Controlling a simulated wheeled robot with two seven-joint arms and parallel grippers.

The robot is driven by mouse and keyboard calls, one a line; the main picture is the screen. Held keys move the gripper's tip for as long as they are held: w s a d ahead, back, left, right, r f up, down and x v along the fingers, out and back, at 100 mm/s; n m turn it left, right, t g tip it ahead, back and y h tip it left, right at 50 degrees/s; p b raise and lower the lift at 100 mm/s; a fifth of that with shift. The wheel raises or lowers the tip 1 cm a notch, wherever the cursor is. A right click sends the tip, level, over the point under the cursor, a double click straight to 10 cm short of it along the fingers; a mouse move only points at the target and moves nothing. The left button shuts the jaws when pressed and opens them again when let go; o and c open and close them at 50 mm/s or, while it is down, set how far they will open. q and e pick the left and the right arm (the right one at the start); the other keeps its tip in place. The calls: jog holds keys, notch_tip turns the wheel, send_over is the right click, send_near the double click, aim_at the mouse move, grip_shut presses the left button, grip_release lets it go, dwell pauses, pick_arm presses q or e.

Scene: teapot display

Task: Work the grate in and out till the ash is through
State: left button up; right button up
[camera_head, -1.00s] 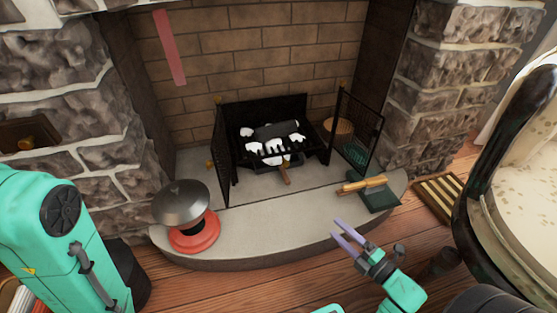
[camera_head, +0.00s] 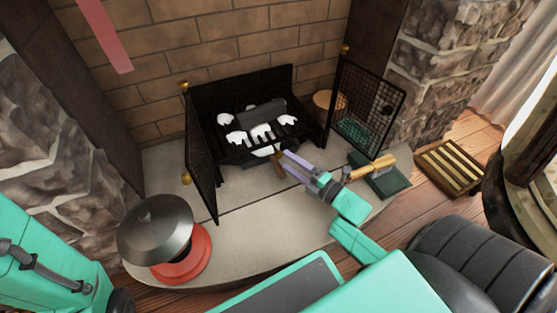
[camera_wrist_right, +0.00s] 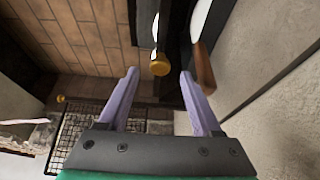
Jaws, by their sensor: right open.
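The black fire grate (camera_head: 266,135) stands in the fireplace with white ash lumps (camera_head: 262,131) and a dark log (camera_head: 262,112) on it. A short brown wooden handle (camera_head: 279,168) sticks out low at its front; it also shows in the right wrist view (camera_wrist_right: 204,70). My right gripper (camera_head: 281,158) is open and empty at the grate's front. In the right wrist view, a brass knob (camera_wrist_right: 160,66) on a dark rod shows between the open fingertips (camera_wrist_right: 159,73), the wooden handle just right of them. I cannot tell whether they touch. My left gripper is out of view.
Mesh screen doors stand open at left (camera_head: 203,155) and right (camera_head: 368,105). A dark-domed red stand (camera_head: 157,235) sits on the hearth (camera_head: 240,225) at left. A green tray (camera_head: 383,182) with a wooden-handled tool (camera_head: 366,170) lies at right. A slatted box (camera_head: 448,168) is further right.

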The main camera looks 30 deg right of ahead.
aim_at(281, 157)
jog(key=b+x, duration=0.1)
jog(key=x, duration=0.3)
jog(key=shift+w+a+f+b, duration=0.1)
jog(key=shift+w+f+b, duration=0.05)
jog(key=shift+w+b, duration=0.2)
jog(key=shift+w+a, duration=0.1)
jog(key=shift+w, duration=0.05)
grip_shut()
dwell(0.9)
